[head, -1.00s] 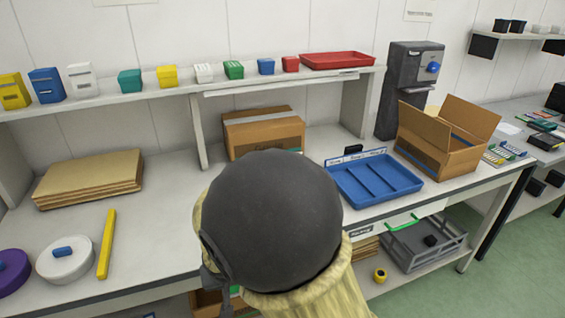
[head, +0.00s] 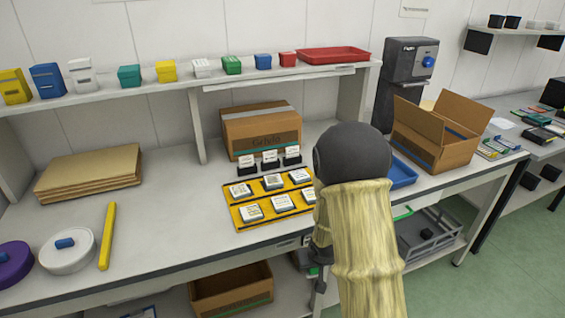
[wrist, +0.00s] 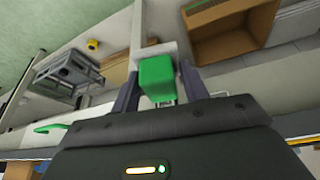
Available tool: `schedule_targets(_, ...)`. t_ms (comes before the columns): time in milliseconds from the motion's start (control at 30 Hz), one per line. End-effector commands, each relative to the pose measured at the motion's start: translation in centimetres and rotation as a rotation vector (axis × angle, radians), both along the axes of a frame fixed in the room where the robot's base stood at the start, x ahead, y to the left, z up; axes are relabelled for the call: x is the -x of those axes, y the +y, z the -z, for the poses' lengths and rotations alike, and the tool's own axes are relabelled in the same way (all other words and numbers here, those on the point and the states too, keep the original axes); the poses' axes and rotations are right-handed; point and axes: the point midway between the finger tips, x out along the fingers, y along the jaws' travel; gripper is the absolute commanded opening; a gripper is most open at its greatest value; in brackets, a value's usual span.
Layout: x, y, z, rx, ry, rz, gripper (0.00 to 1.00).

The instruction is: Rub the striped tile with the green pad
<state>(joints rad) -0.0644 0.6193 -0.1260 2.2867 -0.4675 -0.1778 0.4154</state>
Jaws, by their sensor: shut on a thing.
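My gripper (wrist: 158,80) is shut on the green pad (wrist: 157,70), a small green block between its two dark fingers in the wrist view. In the head view my gripper is mostly hidden by my arm, low in front of the bench's front edge. A yellow tray (head: 237,217) on the bench, left of my arm, holds several small whitish tiles with dark markings. A tile (head: 283,202) lies in its front row. The markings are too small to tell which tile is striped, and my arm may hide part of the tray's right side.
A blue tray (head: 403,173) is partly behind my arm. An open cardboard box (head: 453,152) stands to the right. A yellow bar (head: 107,235) and a white round container (head: 68,252) lie at left. Three labelled dark holders stand behind the yellow tray. The bench between is clear.

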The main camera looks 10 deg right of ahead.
Motion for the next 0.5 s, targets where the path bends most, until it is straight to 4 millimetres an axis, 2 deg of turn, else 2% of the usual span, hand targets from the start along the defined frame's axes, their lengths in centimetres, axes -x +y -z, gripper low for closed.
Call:
schedule_targets(33, -0.2, -1.4, 0.6, -0.003, 0.002, 0.013, 0.26)
schedule_targets(100, -0.5, -2.9, 1.3, -0.007, 0.000, 0.022, 0.26)
schedule_targets(200, -0.7, -4.2, 1.9, -0.012, -0.001, 0.028, 0.26)
schedule_targets(500, -0.9, -5.6, 2.5, -0.018, 0.004, 0.035, 0.26)
